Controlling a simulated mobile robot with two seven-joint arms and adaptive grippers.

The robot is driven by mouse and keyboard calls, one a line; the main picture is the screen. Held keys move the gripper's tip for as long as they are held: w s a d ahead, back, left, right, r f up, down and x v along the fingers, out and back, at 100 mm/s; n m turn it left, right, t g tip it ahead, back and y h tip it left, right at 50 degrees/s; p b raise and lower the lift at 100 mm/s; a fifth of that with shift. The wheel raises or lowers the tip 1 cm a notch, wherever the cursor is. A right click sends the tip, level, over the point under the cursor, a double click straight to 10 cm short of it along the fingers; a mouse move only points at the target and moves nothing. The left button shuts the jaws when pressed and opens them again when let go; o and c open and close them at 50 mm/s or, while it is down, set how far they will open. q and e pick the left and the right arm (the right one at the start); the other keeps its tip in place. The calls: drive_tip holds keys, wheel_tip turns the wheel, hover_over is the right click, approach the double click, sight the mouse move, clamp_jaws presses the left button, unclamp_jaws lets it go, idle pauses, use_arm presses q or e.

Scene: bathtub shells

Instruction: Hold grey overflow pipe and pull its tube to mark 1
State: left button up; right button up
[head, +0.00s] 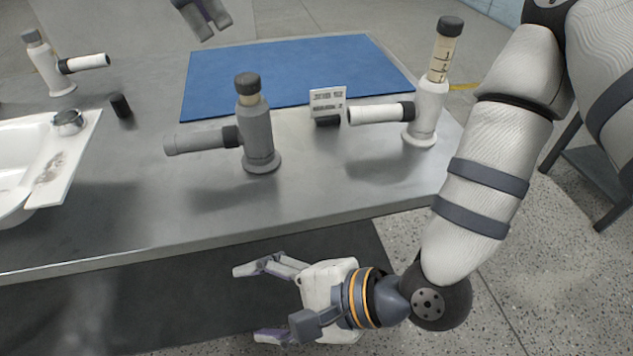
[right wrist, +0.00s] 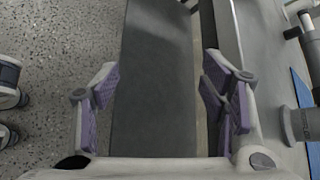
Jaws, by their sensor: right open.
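The grey overflow pipe (head: 258,140) stands upright on the table, its side arm pointing left. My right gripper (head: 255,303) is open and empty in front of the table, below the pipe. Its spread fingers with purple pads also show in the right wrist view (right wrist: 165,105).
A white pipe (head: 426,110) with a raised, marked tube stands right, beside a small lettered card (head: 328,101). A blue mat (head: 290,70) lies behind. Another white pipe (head: 58,75), a dark plug (head: 121,105) and a white tub shell (head: 75,150) are left. The front table strip is clear.

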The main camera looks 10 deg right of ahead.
drive_tip(key=w+r+m+t, duration=0.3)
drive_tip(key=w+r+m, duration=0.1)
drive_tip(key=w+r, duration=0.15)
drive_tip(key=m+t+h, duration=0.1)
drive_tip(key=m+t, duration=0.6)
drive_tip(key=m, duration=0.4)
approach(263, 119)
drive_tip(key=shift+s+f, duration=0.25)
drive_tip(key=shift+s, duration=0.25)
drive_tip(key=x, duration=1.2)
drive_tip(key=shift+w+d+r, duration=0.2)
drive_tip(key=shift+r, duration=0.05)
drive_tip(key=shift+c, duration=0.6)
